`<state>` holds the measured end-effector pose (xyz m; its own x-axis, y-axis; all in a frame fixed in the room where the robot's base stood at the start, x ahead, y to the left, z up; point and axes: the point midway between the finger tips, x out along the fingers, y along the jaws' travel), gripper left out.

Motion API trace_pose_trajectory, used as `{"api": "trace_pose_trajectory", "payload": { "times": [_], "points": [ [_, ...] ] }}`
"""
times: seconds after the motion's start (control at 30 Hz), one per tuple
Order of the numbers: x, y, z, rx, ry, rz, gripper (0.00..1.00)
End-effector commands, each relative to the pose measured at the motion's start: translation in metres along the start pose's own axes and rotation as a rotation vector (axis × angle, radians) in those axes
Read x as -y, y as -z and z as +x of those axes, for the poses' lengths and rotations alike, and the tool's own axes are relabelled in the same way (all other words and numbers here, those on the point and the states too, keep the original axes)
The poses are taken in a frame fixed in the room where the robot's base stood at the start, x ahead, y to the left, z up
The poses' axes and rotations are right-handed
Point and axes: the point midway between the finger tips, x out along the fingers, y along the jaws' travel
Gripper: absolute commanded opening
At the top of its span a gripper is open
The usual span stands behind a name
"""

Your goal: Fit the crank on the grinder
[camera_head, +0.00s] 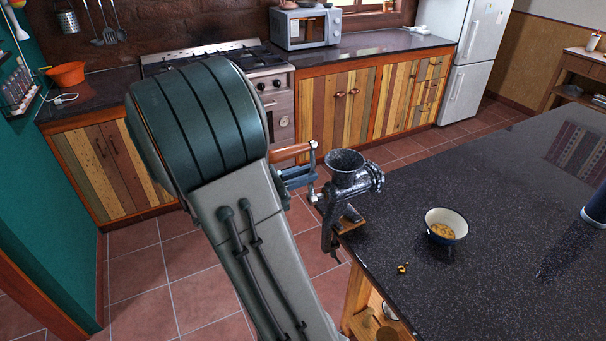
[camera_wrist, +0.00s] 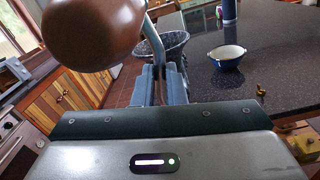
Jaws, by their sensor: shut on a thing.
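The grinder (camera_head: 347,180) is a dark speckled metal body with a round hopper, clamped upright at the left edge of the black island top. Its hopper also shows in the wrist view (camera_wrist: 176,43), behind my fingers. The crank (camera_head: 312,165) has a thin metal arm and a brown wooden handle (camera_head: 288,152). The handle looms large in the wrist view (camera_wrist: 92,32). My gripper (camera_head: 297,178) is shut on the crank's metal arm, just left of the grinder. The crank's lower end is close to the grinder's side; whether they touch I cannot tell.
A small brass-coloured piece (camera_head: 402,268) lies near the front edge. A dark blue object (camera_head: 595,207) stands at the right. A stove and counter are behind.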

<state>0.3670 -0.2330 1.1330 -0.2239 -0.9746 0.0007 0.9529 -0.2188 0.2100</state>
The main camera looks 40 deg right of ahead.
Motion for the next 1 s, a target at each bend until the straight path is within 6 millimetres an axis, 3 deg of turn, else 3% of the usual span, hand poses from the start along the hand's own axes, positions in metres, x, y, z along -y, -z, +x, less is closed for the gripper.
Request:
{"api": "trace_pose_trajectory", "payload": {
  "times": [1.0],
  "points": [
    [-0.0002,-0.0014,0.0091,0.001,0.004,0.001,0.0]
  ]
}}
